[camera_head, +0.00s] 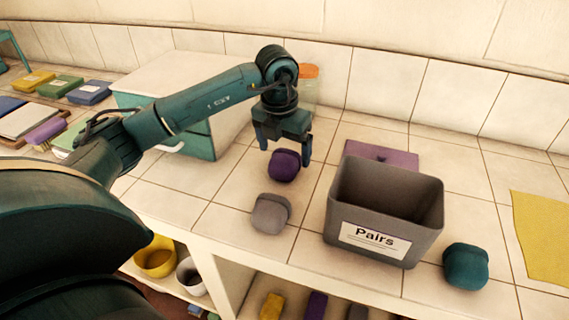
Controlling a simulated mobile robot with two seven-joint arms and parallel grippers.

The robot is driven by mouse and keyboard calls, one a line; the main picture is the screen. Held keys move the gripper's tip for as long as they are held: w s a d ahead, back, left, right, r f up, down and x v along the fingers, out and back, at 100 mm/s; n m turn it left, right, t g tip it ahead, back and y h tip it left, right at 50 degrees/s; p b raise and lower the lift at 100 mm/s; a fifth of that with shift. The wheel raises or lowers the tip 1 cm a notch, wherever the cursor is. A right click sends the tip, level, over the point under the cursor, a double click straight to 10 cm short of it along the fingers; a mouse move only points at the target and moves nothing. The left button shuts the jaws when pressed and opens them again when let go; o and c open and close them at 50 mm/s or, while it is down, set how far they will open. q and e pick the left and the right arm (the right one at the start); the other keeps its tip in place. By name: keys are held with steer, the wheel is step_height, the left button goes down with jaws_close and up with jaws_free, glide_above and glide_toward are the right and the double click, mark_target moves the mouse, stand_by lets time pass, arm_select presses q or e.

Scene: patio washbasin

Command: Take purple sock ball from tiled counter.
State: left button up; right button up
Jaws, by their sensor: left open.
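The purple sock ball (284,166) sits on the tiled counter (222,220), left of the grey bin. My left gripper (284,152) is open and points down at it, with one finger to each side of the ball's upper part in the picture. I cannot tell whether the fingers touch it. A grey sock ball (271,213) lies just in front of the purple one. A teal sock ball (466,266) lies right of the bin. My right gripper is not in view.
A grey bin labelled "Pairs" (428,215) stands close on the right, with a purple cloth (385,154) behind it. A teal and white box (200,143) stands at the back left. A yellow cloth (540,235) lies far right.

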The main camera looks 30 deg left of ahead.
mark_target(283, 156)
arm_select(q)
steer(key=f, duration=0.4)
steer(key=shift+w+a+f, duration=0.15)
steer(key=shift+w+f, duration=0.1)
steer(key=shift+w, duration=0.05)
steer(key=c, duration=1.1)
